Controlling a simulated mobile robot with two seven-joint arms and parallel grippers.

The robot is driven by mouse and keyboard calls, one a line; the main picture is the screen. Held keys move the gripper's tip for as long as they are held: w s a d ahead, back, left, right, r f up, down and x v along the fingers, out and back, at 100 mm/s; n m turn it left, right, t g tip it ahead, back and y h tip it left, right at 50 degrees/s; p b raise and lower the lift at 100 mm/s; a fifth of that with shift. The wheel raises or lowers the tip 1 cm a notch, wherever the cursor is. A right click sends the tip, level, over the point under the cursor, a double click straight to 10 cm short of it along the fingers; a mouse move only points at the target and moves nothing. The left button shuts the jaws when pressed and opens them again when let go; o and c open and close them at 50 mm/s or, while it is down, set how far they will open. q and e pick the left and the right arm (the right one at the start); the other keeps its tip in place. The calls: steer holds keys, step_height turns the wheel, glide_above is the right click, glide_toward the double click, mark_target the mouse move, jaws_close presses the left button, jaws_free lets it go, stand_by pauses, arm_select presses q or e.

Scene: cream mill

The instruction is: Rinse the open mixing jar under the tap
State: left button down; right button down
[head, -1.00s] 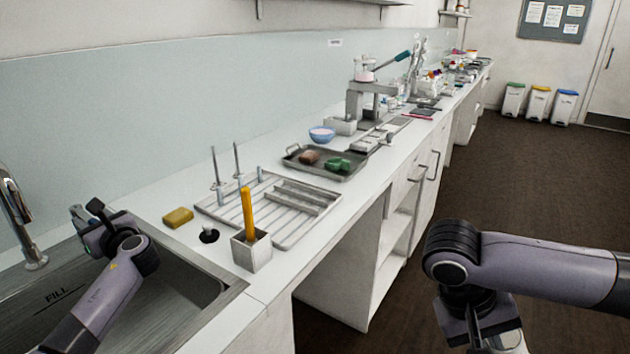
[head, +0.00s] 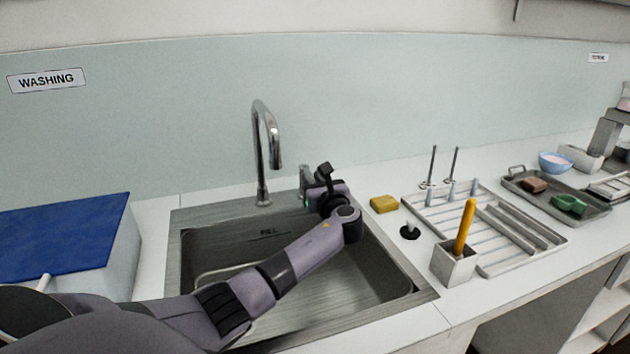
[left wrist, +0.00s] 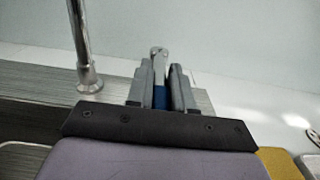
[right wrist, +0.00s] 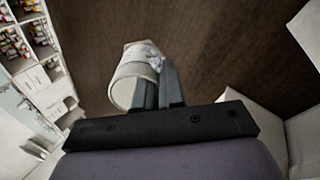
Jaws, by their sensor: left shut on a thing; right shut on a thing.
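The tap (head: 265,150) is a tall chrome gooseneck at the back of the sink (head: 395,300), and no water shows under its spout. My left gripper (head: 309,187) is just right of the tap, at the back of the sink. In the left wrist view its fingers (left wrist: 160,88) are shut on a slim metal lever with a blue band (left wrist: 159,97). My right gripper (right wrist: 168,88) is out of the head view. In the right wrist view it is shut on the whitish mixing jar (right wrist: 133,82), held above the brown floor. The jar's contents cannot be made out.
A blue-topped box (head: 65,235) stands left of the sink. To the right are a yellow sponge (head: 384,204), a black plug (head: 410,232), a holder with a yellow handle (head: 455,265), a drying rack (head: 510,250) and a tray (head: 590,212). The basin's right part is clear.

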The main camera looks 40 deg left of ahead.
steer(key=shift+f, duration=0.1)
arm_select(q)
steer(key=shift+w+d+f+n+g+y+b, duration=0.15)
steer(key=shift+w+n+g+y+b, duration=0.15)
steer(key=shift+n+g+b, duration=0.25)
arm_select(e)
steer(key=shift+f, duration=0.35)
steer(key=shift+w+f, duration=0.15)
steer(key=shift+f, duration=0.1)
steer(key=shift+w+d, duration=0.15)
steer(key=shift+w, duration=0.1)
arm_select(q)
steer(key=shift+w+d+n+g+y, duration=0.1)
steer(key=shift+w+n+g+y, duration=0.3)
steer(key=shift+g, duration=0.55)
steer(key=c, duration=1.1)
jaws_free()
